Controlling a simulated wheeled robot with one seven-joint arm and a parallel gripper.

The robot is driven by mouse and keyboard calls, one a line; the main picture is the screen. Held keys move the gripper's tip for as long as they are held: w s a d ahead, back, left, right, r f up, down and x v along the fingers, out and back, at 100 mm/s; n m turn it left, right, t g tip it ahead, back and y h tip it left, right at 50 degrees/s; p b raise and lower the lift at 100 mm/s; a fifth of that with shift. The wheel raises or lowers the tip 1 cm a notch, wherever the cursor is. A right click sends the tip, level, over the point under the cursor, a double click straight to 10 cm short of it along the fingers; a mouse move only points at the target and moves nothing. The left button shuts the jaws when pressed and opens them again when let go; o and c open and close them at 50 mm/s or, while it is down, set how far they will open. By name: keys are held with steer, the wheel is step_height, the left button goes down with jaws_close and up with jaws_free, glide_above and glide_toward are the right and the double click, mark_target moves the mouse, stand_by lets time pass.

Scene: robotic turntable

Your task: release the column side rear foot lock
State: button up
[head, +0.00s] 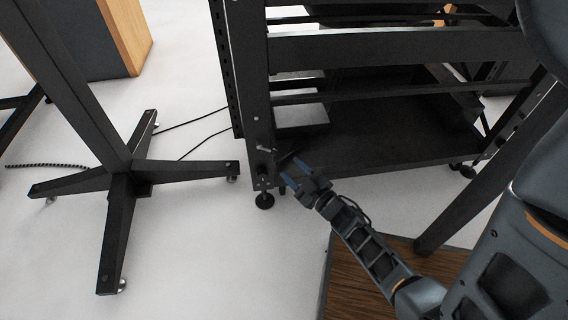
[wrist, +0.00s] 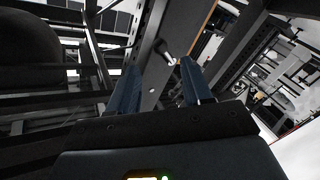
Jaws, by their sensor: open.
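A black rack frame (head: 395,47) fills the upper right of the head view. A small metal lever (head: 265,149) sits low on its near-left post, above a round levelling foot (head: 264,200). I take this lever for the foot lock. A silver-ended lever also shows in the wrist view (wrist: 166,54), just beyond my fingertips and between them. My gripper (head: 289,168) is open with blue fingers, to the right of the lever and close to the post. In the wrist view my gripper (wrist: 160,72) looks empty. I cannot tell whether a finger touches the lever.
A black column stand (head: 125,170) with spread feet stands on the white floor at left, with cables behind it. A wood-topped platform (head: 350,285) and a slanted dark bar (head: 470,185) lie by my arm. The rack's lower shelf (head: 400,140) is behind my gripper.

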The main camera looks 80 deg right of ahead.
mark_target(276, 154)
steer(key=b+x, duration=0.1)
steer(key=x, duration=0.6)
steer(key=shift+w+d+b, duration=0.1)
steer(key=shift+w+b, duration=0.1)
steer(key=shift+b, duration=0.1)
steer(key=shift+r, duration=0.1)
jaws_close()
